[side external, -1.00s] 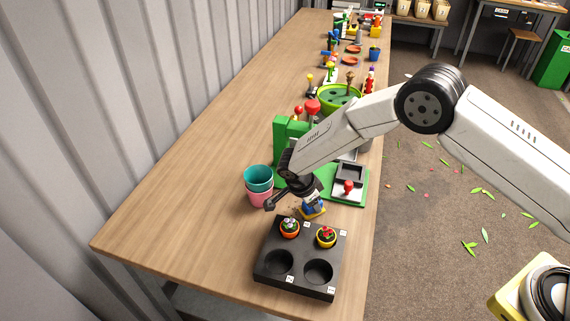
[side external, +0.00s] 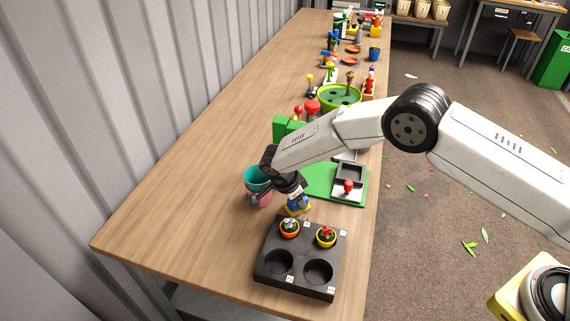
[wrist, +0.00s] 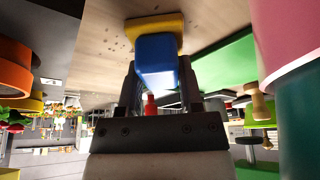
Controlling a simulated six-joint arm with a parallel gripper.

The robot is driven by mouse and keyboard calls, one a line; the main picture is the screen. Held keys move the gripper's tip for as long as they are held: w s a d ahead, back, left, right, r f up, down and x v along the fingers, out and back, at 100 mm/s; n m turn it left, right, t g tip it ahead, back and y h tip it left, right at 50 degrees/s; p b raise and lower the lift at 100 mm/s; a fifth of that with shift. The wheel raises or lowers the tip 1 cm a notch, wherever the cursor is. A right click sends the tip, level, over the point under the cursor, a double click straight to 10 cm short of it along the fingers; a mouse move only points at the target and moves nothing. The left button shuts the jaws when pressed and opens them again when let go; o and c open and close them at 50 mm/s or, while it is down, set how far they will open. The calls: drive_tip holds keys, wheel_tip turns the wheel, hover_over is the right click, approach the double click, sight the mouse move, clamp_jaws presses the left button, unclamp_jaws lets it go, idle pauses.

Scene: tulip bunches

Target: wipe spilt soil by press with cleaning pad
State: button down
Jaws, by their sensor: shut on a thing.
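The cleaning pad has a blue handle and a yellow base. In the side view its yellow base (side external: 298,210) is at or just above the wooden table, behind the black tray. My gripper (side external: 295,197) is above it, shut on the blue handle. In the wrist view the blue handle (wrist: 157,62) sits between the fingers of my gripper (wrist: 158,85), with the yellow base (wrist: 153,26) against or close to the wood. Small dark soil specks (wrist: 112,45) lie on the wood left of the pad there. Any soil under the pad is hidden.
A black tray (side external: 262,255) holds two potted plants (side external: 289,228) and (side external: 326,236) just in front. Stacked teal and pink cups (side external: 256,180) stand close left of my gripper. A green board (side external: 325,192) lies to the right. The table's left front is clear.

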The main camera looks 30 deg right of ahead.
sight(285, 205)
drive_tip(key=shift+w+a+f, duration=0.1)
drive_tip(key=shift+a+f, duration=0.1)
drive_tip(key=shift+a, duration=0.05)
drive_tip(key=shift+w+a, duration=1.2)
drive_tip(key=shift+w, duration=0.05)
drive_tip(key=shift+r, duration=0.2)
drive_tip(key=shift+s+d+f, duration=0.1)
drive_tip(key=shift+s+d, duration=1.1)
drive_tip(key=shift+d, duration=0.05)
drive_tip(key=shift+s+d, duration=0.1)
